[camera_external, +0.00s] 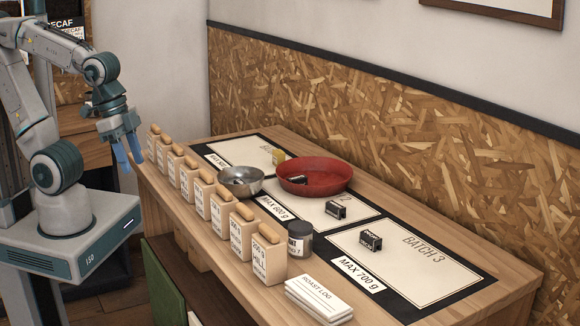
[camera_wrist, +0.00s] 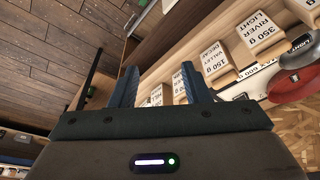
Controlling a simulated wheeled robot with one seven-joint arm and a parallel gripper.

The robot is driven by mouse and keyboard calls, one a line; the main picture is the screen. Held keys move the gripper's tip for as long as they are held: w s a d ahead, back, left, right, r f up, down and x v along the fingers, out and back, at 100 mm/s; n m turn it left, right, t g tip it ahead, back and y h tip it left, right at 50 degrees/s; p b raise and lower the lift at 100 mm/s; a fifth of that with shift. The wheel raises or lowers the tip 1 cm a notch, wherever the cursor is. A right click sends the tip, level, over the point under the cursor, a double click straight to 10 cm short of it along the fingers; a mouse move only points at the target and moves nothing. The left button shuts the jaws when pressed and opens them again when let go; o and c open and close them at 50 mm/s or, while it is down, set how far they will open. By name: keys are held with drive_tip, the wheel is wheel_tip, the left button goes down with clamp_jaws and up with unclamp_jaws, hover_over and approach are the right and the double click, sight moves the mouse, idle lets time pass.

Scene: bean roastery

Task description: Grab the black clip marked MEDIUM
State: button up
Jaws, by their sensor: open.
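Several black clips are on the table. One (camera_external: 371,240) is on the BATCH 3 card and one (camera_external: 336,209) is on the middle card. A dark clip (camera_external: 298,181) is inside the red bowl (camera_external: 325,168). They carry small light lettering, too small to read, so I cannot tell which is marked MEDIUM. My gripper (camera_external: 128,152) is open and empty, in the air left of the table, well away from the clips. In the wrist view its two blue fingers (camera_wrist: 158,75) are spread with nothing between them.
A row of labelled blocks with wooden handles (camera_external: 222,210) lines the table's near edge, between my gripper and the clips. The OSB wall (camera_external: 400,130) bounds the back.

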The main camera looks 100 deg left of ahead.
drive_tip(key=shift+o, duration=0.5)
drive_tip(key=shift+w+r, duration=0.1)
drive_tip(key=w+a+r+n, duration=0.2)
drive_tip(key=w+n, duration=0.2)
drive_tip(key=w, duration=0.2)
drive_tip(key=w+a+r+n, duration=0.2)
drive_tip(key=w+n, duration=0.1)
drive_tip(key=w, duration=0.3)
drive_tip(key=n+h, duration=0.3)
drive_tip(key=n, duration=1.8)
hover_over(335, 205)
drive_tip(key=s+a, duration=0.1)
drive_tip(key=a, duration=0.1)
drive_tip(key=f, duration=2)
drive_tip(key=shift+s+d+b, duration=0.15)
drive_tip(key=shift+d+b, duration=0.1)
drive_tip(key=shift+b, duration=0.1)
drive_tip(key=p+x, duration=0.1)
drive_tip(key=x, duration=0.4)
drive_tip(key=shift+s+a+f, duration=0.1)
drive_tip(key=shift+f, duration=0.05)
